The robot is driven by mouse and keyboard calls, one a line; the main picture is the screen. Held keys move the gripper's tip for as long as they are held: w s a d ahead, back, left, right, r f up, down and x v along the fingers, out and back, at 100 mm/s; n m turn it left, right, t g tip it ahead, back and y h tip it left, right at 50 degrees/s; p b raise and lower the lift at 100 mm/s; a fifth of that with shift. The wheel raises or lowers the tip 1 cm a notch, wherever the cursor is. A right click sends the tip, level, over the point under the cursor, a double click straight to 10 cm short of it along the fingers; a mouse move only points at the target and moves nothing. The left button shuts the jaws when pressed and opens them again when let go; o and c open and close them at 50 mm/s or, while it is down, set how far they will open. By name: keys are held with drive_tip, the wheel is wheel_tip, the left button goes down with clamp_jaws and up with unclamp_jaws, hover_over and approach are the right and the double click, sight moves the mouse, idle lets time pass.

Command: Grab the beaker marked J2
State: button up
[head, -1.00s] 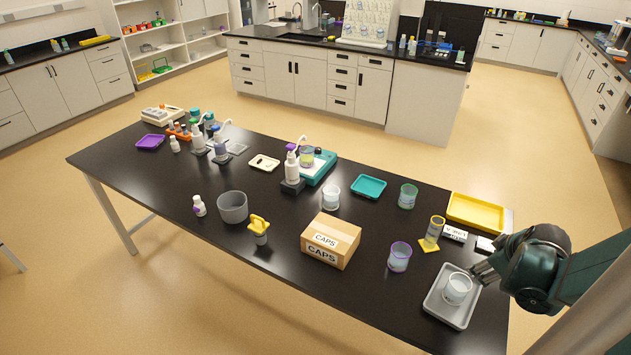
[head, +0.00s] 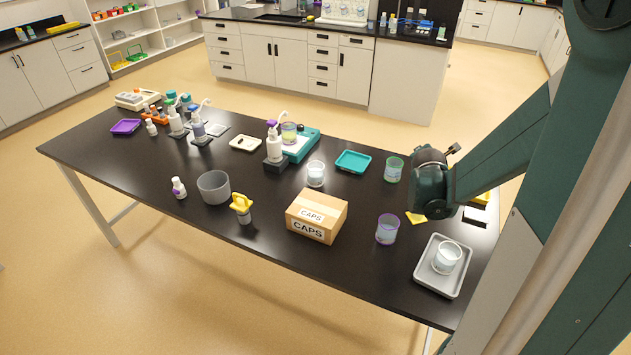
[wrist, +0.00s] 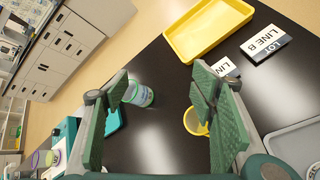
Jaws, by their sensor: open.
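No J2 mark is legible on any beaker. A green-rimmed beaker (head: 393,169) stands upright left of my gripper (head: 453,149); in the wrist view the beaker (wrist: 141,95) shows between the spread fingers, beyond them. My gripper (wrist: 160,82) is open and empty above the table. A yellow-rimmed beaker (wrist: 192,121) is partly covered by the right finger; my wrist hides it in the head view. A purple-rimmed beaker (head: 387,229) stands near the front edge. A pale beaker (head: 446,257) stands in the grey tray (head: 424,277). Another pale beaker (head: 316,174) stands mid-table.
A CAPS carton (head: 316,216) stands left of the purple-rimmed beaker. A teal tray (head: 353,161) lies behind. A yellow tray (wrist: 208,30) and a LINE B block (wrist: 266,41) lie near my gripper. Another beaker (head: 289,133) sits on the teal device.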

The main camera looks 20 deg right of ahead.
drive_tip(key=w+a+f+n+t+y+b, duration=0.1)
drive_tip(key=w+a+f+n+b, duration=0.15)
drive_tip(key=w+a, duration=0.45)
drive_tip(key=w+a+f+n+t+b, duration=0.15)
drive_tip(key=w+a+n, duration=0.3)
drive_tip(key=a, duration=0.45)
drive_tip(key=n+t+y+b, duration=0.2)
drive_tip(key=n+t+b, duration=0.1)
drive_tip(key=n, duration=0.3)
approach(315, 172)
drive_tip(key=w, duration=0.1)
drive_tip(key=w+d, duration=0.1)
drive_tip(key=w, duration=0.1)
drive_tip(key=shift+d+r, duration=0.15)
drive_tip(key=shift+w, duration=0.1)
drive_tip(key=shift+b+x, duration=0.4)
drive_tip(key=shift+x, duration=0.85)
drive_tip(key=shift+b+x, duration=0.7)
drive_tip(key=shift+x, duration=1.9)
drive_tip(key=c, duration=1.3)
